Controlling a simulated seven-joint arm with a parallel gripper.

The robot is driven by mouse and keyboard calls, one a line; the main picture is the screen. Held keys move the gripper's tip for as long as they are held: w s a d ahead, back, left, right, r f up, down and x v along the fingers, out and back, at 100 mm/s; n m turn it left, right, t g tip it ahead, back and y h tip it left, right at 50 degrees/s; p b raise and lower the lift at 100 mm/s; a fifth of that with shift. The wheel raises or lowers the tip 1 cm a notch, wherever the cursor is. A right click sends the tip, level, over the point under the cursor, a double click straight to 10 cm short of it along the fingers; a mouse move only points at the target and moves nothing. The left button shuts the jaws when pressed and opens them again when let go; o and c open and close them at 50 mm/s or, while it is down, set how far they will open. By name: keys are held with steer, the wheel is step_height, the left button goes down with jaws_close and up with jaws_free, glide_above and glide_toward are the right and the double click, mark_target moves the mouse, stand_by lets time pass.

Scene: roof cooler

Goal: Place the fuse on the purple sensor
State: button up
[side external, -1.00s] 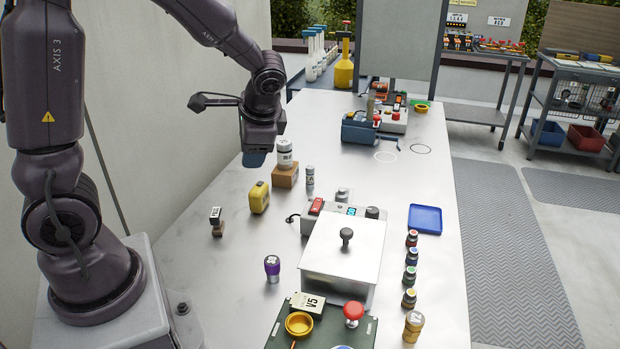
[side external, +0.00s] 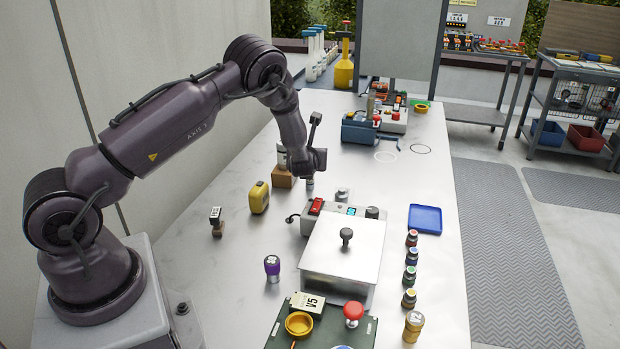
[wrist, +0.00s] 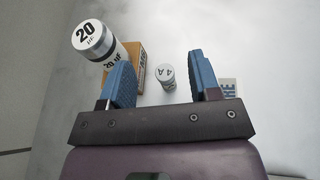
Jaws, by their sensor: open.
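The fuse (wrist: 167,77) is a small pale cylinder marked "4 A". In the wrist view it stands between my two blue fingers, apart from both. My gripper (wrist: 161,68) is open. In the side external view my gripper (side external: 311,172) is above the fuse, and only the fuse's lower part (side external: 310,185) shows beneath it. The purple sensor (side external: 272,270) stands upright on the table, nearer the camera, left of the metal box. Its top is pale with a dark mark.
A white "20 µF" cylinder (wrist: 90,39) on a cardboard box (wrist: 128,57) stands close left of my gripper. A yellow case (side external: 259,197), a small stamp (side external: 216,222) and a lidded metal box (side external: 343,258) stand around. Bare table lies between the yellow case and the purple sensor.

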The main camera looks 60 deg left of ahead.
glide_above(309, 189)
steer(key=d, duration=0.1)
steer(key=f, duration=0.6)
steer(key=shift+s+d, duration=0.15)
steer(key=shift+s, duration=0.2)
steer(key=shift+x, duration=1.1)
steer(key=shift+w+a+f, duration=0.15)
steer(key=shift+w+a, duration=0.1)
steer(key=shift+a, duration=0.1)
jaws_close()
